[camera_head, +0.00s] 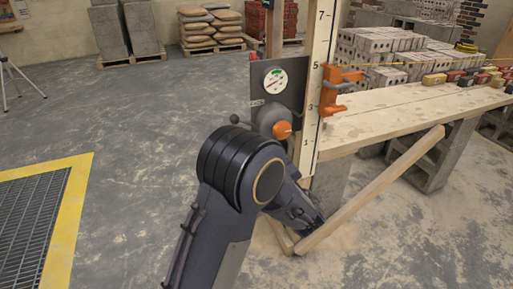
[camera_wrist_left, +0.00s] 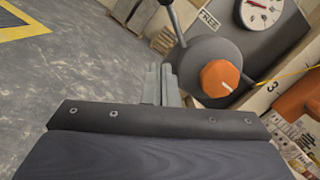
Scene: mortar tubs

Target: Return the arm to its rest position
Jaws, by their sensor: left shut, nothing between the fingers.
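My left arm (camera_head: 235,185) rises from the bottom of the head view and bends in front of the wooden post. Its gripper cannot be made out clearly there. In the left wrist view my left gripper (camera_wrist_left: 161,84) shows its two grey fingers together, with nothing between them. Beyond the fingers is a round grey housing with an orange knob (camera_wrist_left: 219,78), which also shows in the head view (camera_head: 282,130). The fingers appear apart from the knob. My right gripper is not in view.
A dial gauge (camera_head: 275,79) sits on a dark plate beside a numbered staff (camera_head: 318,75). An orange clamp (camera_head: 335,92) is on the staff. A plank bench (camera_head: 400,112) with bricks stands right, with a slanted timber brace (camera_head: 375,188) below. Floor at left is open beside a yellow-edged grate (camera_head: 30,215).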

